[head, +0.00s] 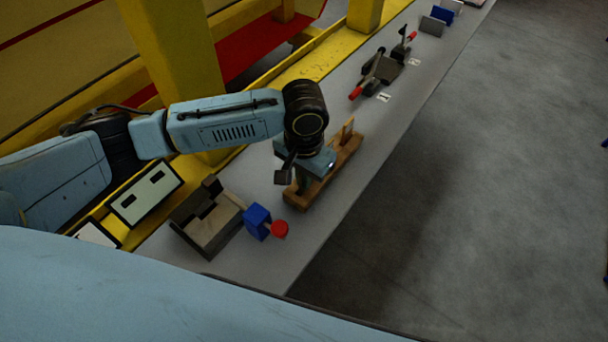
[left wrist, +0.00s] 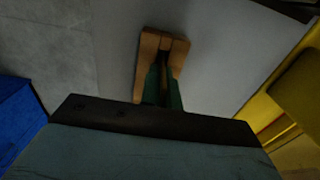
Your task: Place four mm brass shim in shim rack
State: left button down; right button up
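The wooden shim rack (head: 325,181) lies along the grey bench. A small upright tan plate (head: 347,130) stands at its far end; I cannot tell if it is a brass shim. My left gripper (head: 304,186) points down at the near part of the rack. In the left wrist view its two greenish fingers (left wrist: 164,90) reach to the wood of the rack (left wrist: 150,46), with a narrow brownish strip between them. I cannot tell whether that strip is a shim or the rack's wood. My right gripper is not in view.
Near the rack stand a blue block with a red knob (head: 257,221) and a grey-brown fixture (head: 207,221). Farther along the bench are a red-handled clamp (head: 375,75) and blue and grey plates (head: 437,20). A yellow rail runs behind. Bare bench lies between rack and clamp.

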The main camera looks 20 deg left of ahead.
pick_arm(q)
jog(key=c, duration=2.1)
grip_release()
jog(key=shift+f, duration=0.15)
jog(key=o, duration=0.5)
jog(key=shift+c, duration=0.2)
notch_tip(320, 180, up, 12)
jog(key=shift+r+p, duration=0.2)
jog(key=shift+p, duration=0.3)
